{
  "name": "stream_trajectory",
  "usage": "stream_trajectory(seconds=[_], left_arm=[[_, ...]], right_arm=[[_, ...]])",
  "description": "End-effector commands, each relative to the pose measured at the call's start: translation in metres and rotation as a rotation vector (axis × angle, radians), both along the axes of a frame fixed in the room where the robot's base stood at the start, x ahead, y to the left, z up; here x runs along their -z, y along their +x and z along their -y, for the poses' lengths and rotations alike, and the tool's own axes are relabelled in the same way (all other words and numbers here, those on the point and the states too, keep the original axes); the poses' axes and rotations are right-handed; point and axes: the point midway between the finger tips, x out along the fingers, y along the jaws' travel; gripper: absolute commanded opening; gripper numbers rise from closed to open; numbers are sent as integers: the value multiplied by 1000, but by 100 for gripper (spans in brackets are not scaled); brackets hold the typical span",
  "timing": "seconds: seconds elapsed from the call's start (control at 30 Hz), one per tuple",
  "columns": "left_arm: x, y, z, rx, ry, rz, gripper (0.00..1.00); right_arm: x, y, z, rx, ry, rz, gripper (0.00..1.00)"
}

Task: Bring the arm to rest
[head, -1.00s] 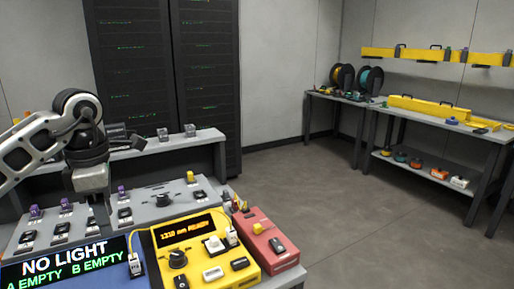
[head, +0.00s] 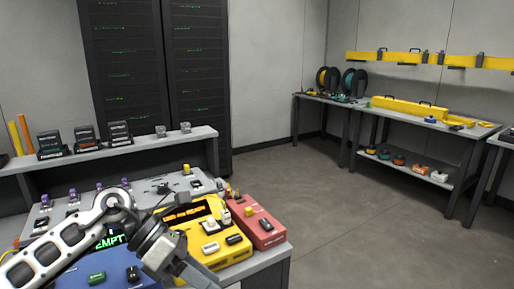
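My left arm comes in from the lower left in the head view. Its gripper (head: 200,277) hangs low at the bottom, in front of the yellow device and beside the blue device. The fingers are dark and partly cut off by the frame's lower edge, so whether they are open or shut does not show clearly. No held object is visible. My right arm and gripper are not in view.
A blue device (head: 112,276), a yellow device (head: 232,256) and a red device (head: 268,232) stand on the near bench. A grey panel (head: 140,202) lies behind them. A shelf (head: 180,142) carries black units. Open floor (head: 330,220) lies to the right.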

Motion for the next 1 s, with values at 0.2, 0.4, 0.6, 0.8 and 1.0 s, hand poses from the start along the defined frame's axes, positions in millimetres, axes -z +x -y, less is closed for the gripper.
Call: stream_trajectory(seconds=[0.2,0.4,0.6,0.8,1.0], left_arm=[[-28,-33,80,-326,-741,-504,50],[-3,-7,43,-879,-1230,-1116,50],[117,-31,-24,-1553,-1447,-1748,50],[203,-99,-51,1863,1319,1979,50],[229,-134,-56,1802,1135,1877,50]], right_arm=[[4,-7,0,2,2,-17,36],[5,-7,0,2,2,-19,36],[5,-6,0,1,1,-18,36],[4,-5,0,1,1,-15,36],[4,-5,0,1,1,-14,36]])
